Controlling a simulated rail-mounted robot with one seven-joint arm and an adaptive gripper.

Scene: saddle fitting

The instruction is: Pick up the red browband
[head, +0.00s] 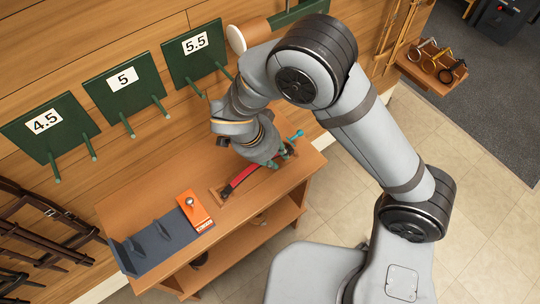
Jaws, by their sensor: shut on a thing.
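The red browband (239,178) is a narrow red strip with a dark end at its lower left. It runs diagonally over a shallow wooden tray (215,196) on the wooden bench. My gripper (275,163) is at the upper right end of the browband, pointing down, with its jaws shut on it. The fingertips are small here and partly hidden by my wrist. I cannot tell whether the browband is clear of the tray.
An orange box (194,208) and a grey rack (158,244) stand on the bench to the left. A teal-ended item (296,135) is close behind my gripper. Green wall panels (124,84) with pegs stick out above the bench. Dark straps (40,235) hang at left.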

